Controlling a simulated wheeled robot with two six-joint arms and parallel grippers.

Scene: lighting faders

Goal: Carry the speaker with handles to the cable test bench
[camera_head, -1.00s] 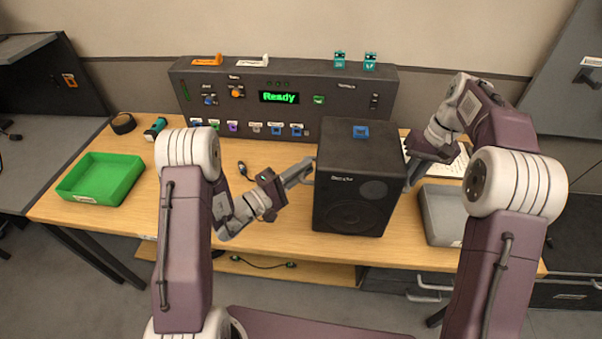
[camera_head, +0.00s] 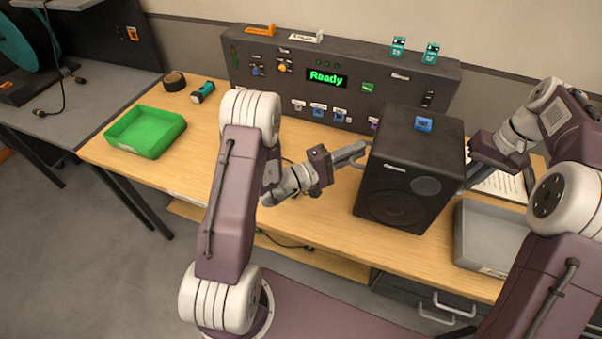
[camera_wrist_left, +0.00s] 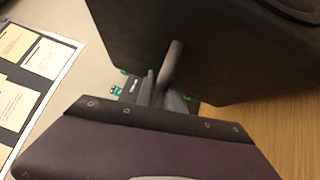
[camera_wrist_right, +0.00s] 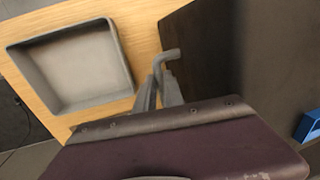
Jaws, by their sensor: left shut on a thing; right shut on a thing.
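The black speaker (camera_head: 400,195) is upright between my two grippers, over the wooden bench, with a small blue block (camera_head: 423,124) on its top. I cannot tell whether its base touches the bench. My left gripper (camera_head: 358,156) is shut on the handle at its left side; the handle (camera_wrist_left: 174,60) shows in the left wrist view. My right gripper (camera_wrist_right: 160,85) is shut on the handle (camera_wrist_right: 168,56) at its right side, mostly hidden in the head view. No bench in view is legibly labelled as the cable test bench.
A grey table (camera_head: 110,95) with a teal reel (camera_head: 25,40) stands at the far left. On the wooden bench (camera_head: 215,160) are a green tray (camera_head: 145,132), a grey tray (camera_head: 490,240), a tape roll (camera_head: 174,81) and a console (camera_head: 300,95) reading Ready.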

